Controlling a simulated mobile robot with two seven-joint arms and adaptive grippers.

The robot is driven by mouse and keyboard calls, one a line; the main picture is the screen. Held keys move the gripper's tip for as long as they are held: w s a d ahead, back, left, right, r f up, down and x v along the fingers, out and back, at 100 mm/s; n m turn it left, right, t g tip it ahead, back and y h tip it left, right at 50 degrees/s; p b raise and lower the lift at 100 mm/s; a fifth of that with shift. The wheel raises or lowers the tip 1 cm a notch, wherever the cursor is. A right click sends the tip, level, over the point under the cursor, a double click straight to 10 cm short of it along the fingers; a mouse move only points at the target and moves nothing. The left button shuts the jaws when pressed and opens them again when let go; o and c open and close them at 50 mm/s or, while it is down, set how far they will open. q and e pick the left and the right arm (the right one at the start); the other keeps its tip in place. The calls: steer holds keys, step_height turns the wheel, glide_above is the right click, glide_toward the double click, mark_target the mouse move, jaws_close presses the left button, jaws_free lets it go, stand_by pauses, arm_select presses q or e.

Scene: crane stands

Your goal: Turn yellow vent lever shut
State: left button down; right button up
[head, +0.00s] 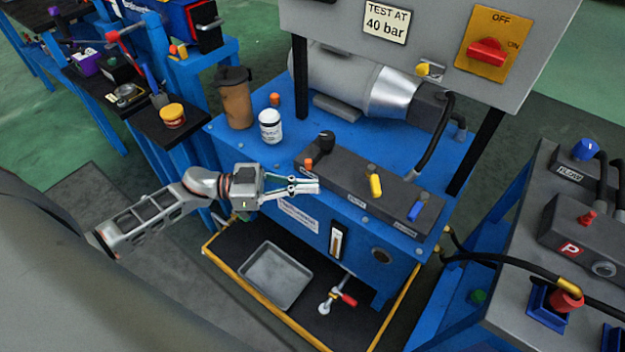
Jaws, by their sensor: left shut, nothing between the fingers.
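The yellow lever (376,185) stands on the dark valve block (345,175) along the front of the blue bench. It appears roughly upright, leaning slightly. My left gripper (317,186) reaches in from the left with its fingers together and nothing between them. In the picture its tips are left of the yellow lever, with a clear gap, in front of or over the block's left part. I cannot tell whether the tips touch the block. My right gripper is not in the view.
An orange lever (309,165), a black knob (326,138) and a blue lever (416,211) share the block. A brown cup (236,102) and white jar (270,126) stand behind left. The grey panel (430,40) overhangs the back. A grey tray (275,276) lies below.

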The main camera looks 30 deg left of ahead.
mark_target(371, 184)
arm_select(q)
steer(key=x, duration=1)
steer(key=shift+w+d+b, duration=0.2)
steer(key=shift+w+b, duration=0.05)
steer(key=shift+b, duration=0.1)
steer(key=shift+w+d, duration=0.25)
steer(key=shift+d, duration=0.25)
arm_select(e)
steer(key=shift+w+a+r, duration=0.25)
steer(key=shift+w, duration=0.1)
arm_select(q)
steer(key=shift+r+t+p, duration=0.2)
steer(key=shift+t+p, duration=0.1)
steer(key=shift+p, duration=0.1)
steer(key=shift+d+n, duration=0.15)
steer(key=shift+n, duration=0.15)
steer(key=shift+d+t+y+p, duration=0.1)
steer(key=shift+t+y+p, duration=0.2)
steer(key=shift+p, duration=0.1)
steer(key=shift+n+t, duration=0.3)
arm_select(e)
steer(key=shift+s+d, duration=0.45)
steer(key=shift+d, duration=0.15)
